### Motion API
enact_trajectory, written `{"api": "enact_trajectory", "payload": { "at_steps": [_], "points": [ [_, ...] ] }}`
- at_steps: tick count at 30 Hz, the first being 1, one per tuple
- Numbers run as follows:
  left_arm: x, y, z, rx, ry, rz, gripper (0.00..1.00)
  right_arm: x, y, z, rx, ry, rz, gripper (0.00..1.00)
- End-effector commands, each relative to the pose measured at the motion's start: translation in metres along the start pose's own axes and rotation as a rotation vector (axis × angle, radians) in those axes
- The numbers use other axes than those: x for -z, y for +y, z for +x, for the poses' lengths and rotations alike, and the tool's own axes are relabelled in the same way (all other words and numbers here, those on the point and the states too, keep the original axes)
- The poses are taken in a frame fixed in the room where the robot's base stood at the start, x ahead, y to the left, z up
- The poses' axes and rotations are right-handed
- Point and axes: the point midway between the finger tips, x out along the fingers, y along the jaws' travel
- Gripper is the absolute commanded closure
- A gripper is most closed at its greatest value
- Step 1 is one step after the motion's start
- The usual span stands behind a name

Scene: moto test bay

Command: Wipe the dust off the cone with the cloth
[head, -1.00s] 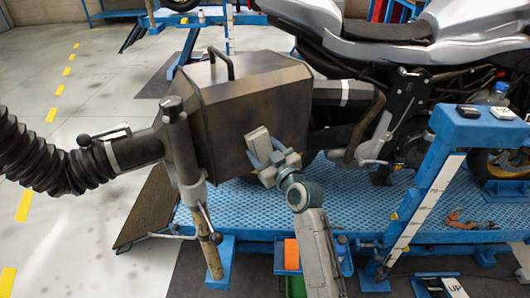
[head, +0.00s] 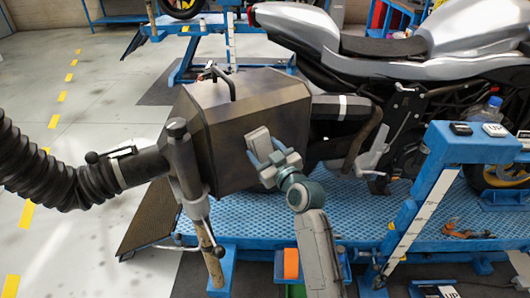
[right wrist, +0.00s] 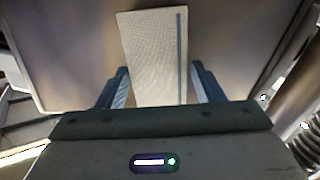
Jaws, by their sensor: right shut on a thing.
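The cone (head: 225,110) is a dark, box-like metal hood with a top handle, set between black hose sections. Its face has brownish, dusty-looking patches, and its plain surface also fills the right wrist view (right wrist: 75,45). My right gripper (head: 266,160) is in front of the cone's front face, shut on the cloth (head: 258,140). The cloth shows in the right wrist view (right wrist: 150,50) as a flat beige pad with a dark stripe, between the two fingers. It overlaps the cone's face; I cannot tell whether it touches. My left gripper is not in view.
A ribbed black hose (head: 40,165) joins the cone from the left. A grey clamp stand (head: 185,165) stands in front of it. A silver motorcycle (head: 400,60) rests behind on a blue lift platform (head: 400,215). A blue post frame (head: 430,180) stands at right. Floor at left is clear.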

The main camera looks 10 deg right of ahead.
Motion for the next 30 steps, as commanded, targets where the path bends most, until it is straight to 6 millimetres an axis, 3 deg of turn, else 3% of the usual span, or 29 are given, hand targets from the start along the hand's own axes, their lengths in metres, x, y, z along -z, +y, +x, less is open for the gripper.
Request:
{"api": "enact_trajectory", "payload": {
  "at_steps": [3,14,30],
  "points": [
    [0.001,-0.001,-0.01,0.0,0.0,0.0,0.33,0.013,0.003,0.001,-0.001,0.003,0.0,0.57],
    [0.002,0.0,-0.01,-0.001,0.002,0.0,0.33,0.013,0.003,-0.001,-0.001,0.003,0.0,0.57],
    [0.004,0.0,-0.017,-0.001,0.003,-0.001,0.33,0.012,0.003,-0.052,-0.001,0.0,-0.001,0.57]
  ]
}}
